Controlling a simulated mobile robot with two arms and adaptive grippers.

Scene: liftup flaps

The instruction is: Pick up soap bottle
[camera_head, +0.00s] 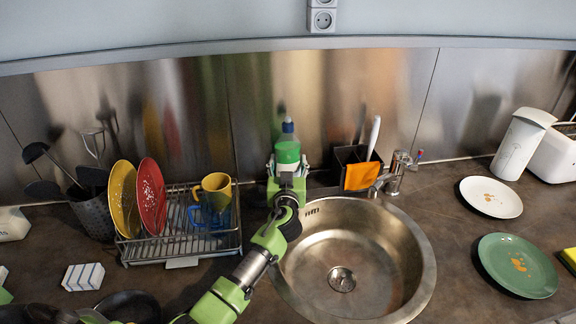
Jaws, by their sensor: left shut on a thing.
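The soap bottle (288,148) is green with a blue and white top and stands upright behind the sink's left rim, near the back wall. My left gripper (287,166) is shut on the bottle, with its fingers on either side of the lower part. The gripper and arm hide the bottle's base, so I cannot tell whether it touches the counter. My right gripper does not show clearly.
A round steel sink (391,232) with a tap (393,176) lies right of my arm. A dish rack (180,232) with plates and mugs stands to the left. A black caddy (349,157) with an orange cloth (361,176) is close right of the bottle. Dirty plates lie at right.

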